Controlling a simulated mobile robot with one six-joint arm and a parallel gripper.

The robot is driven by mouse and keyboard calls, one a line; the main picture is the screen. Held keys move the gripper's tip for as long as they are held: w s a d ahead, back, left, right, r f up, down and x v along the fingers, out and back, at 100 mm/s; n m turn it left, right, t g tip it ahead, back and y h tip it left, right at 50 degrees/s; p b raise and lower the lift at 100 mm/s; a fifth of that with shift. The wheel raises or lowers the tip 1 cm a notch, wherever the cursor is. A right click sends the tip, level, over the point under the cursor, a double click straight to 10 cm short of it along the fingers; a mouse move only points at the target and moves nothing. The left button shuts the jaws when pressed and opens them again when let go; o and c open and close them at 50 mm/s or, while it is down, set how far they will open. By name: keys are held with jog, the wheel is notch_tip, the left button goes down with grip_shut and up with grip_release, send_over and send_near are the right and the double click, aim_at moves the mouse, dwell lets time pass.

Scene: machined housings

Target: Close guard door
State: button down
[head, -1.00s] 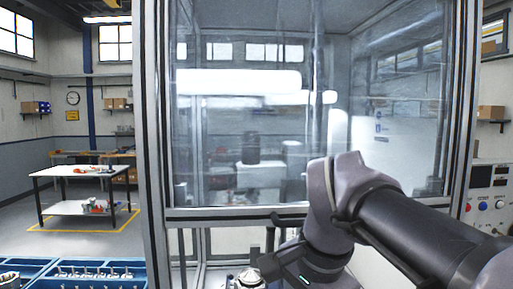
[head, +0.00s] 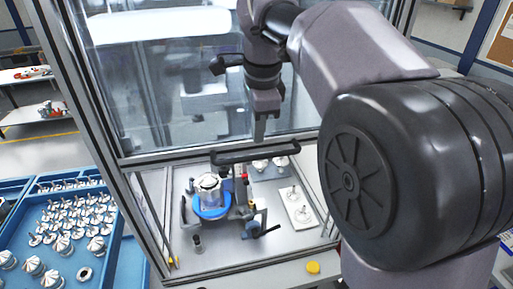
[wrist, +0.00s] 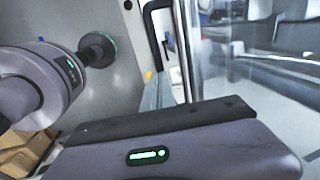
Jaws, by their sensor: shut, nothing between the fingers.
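The guard door (head: 190,95) is a clear panel in a metal frame. It is raised, and an opening shows below its lower edge in the head view. Its black bar handle (head: 270,153) runs along that lower edge. My gripper (head: 260,138) points down in front of the glass, its fingers together and empty, with the tips just above the handle. I cannot tell whether they touch it. The wrist view shows the gripper body and clear panel (wrist: 215,45), but the fingertips are hidden.
Inside the opening, a fixture holds a metal housing with a blue ring (head: 211,204), beside clamps and a plate with small parts (head: 298,207). A blue tray (head: 75,235) of machined parts stands left. A yellow button (head: 313,267) sits on the front ledge.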

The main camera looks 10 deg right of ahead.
aim_at(257, 155)
jog(key=f, duration=0.2)
jog(key=w+f, duration=0.1)
jog(key=f, duration=0.2)
jog(key=shift+f, duration=0.15)
notch_tip(257, 155, down, 57)
jog(key=b, duration=4.3)
jog(key=shift+s+b, duration=0.25)
jog(key=shift+b, duration=0.1)
